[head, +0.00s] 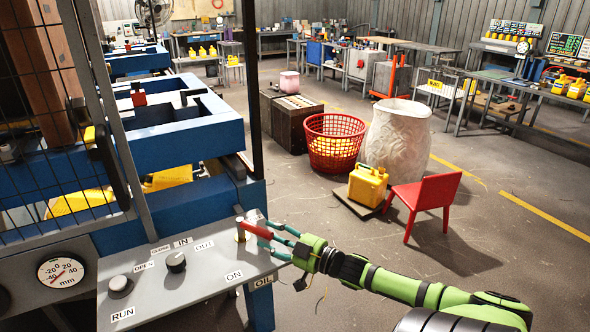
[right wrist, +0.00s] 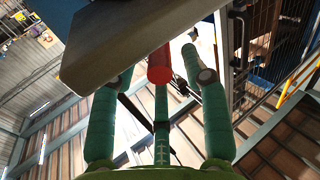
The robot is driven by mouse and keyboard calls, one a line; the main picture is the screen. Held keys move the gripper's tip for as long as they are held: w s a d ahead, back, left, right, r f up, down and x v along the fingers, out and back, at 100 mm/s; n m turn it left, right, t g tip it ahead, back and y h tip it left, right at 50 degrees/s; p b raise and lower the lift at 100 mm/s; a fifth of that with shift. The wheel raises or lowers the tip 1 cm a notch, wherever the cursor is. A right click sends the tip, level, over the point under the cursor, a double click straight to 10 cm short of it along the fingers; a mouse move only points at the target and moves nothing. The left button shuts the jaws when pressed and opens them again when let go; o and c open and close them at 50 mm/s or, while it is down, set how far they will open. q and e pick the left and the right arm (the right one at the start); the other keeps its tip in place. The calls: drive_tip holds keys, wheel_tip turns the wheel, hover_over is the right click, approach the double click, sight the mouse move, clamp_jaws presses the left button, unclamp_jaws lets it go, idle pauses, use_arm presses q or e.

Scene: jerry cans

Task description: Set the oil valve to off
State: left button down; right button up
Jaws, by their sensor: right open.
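The oil valve's red lever (head: 257,230) sits at the right end of the grey control panel (head: 205,285), on a short brass-coloured stem (head: 240,233). The lever points right, toward my arm. An ON label (head: 234,275) lies on the panel below it and an OIL label (head: 263,281) is at the panel's edge. My right gripper (head: 268,238) is open, with its green fingers around the lever's outer end. In the right wrist view the red lever end (right wrist: 160,72) shows between the spread fingers; I cannot tell whether they touch it. My left gripper is not in view.
Blue machinery (head: 190,135) stands behind.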

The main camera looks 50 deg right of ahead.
drive_tip(key=s+d, duration=0.1)
drive_tip(key=s, duration=0.6)
drive_tip(key=shift+r, duration=0.1)
